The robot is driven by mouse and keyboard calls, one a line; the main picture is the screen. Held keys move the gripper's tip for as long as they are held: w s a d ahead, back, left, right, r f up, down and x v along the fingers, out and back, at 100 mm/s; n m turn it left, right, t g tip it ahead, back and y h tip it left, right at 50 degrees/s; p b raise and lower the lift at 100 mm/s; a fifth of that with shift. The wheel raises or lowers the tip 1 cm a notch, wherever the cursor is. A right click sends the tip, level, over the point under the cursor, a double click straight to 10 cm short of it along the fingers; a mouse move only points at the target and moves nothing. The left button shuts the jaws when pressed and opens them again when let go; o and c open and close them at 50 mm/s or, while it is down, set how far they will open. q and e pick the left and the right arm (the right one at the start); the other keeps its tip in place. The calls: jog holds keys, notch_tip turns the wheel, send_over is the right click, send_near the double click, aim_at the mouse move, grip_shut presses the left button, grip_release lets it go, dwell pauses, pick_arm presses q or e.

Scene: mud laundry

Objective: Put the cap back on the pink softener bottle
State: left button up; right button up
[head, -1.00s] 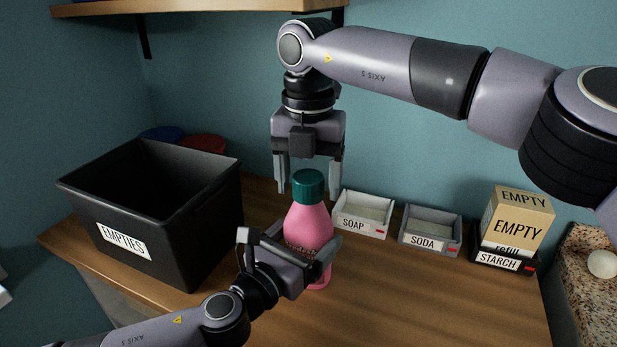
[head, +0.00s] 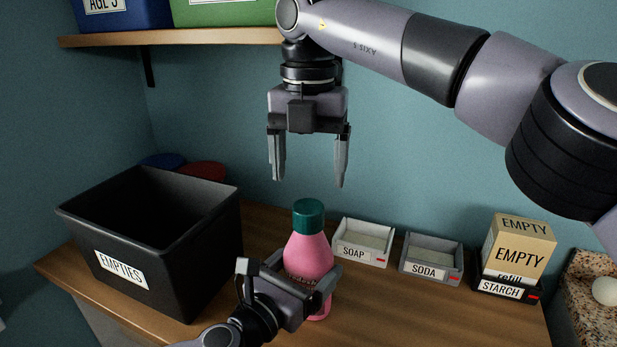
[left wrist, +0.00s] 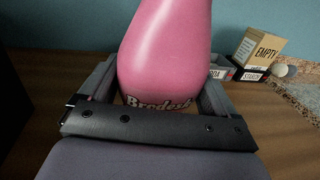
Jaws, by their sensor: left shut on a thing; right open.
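The pink softener bottle (head: 307,257) stands upright on the wooden counter. Its dark green cap (head: 308,216) sits on top of its neck, looking level. My left gripper (head: 296,283) is shut around the lower body of the bottle. In the left wrist view the pink bottle (left wrist: 165,55) fills the space between the fingers, with its label partly hidden by my gripper; the cap is out of that view. My right gripper (head: 308,182) is open and empty, pointing down above the cap, apart from it.
A black EMPTIES bin (head: 150,240) stands to the left. A SOAP tray (head: 362,255), a SODA tray (head: 430,271) and a STARCH tray (head: 503,289) holding an EMPTY box (head: 520,250) line the back right. A shelf (head: 180,38) hangs above left. The front right counter is clear.

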aim_at(298, 277)
pick_arm(q)
jog(key=o, duration=1.8)
jog(key=shift+s, duration=0.1)
jog(key=shift+b+v, duration=0.35)
jog(key=shift+v, duration=3.2)
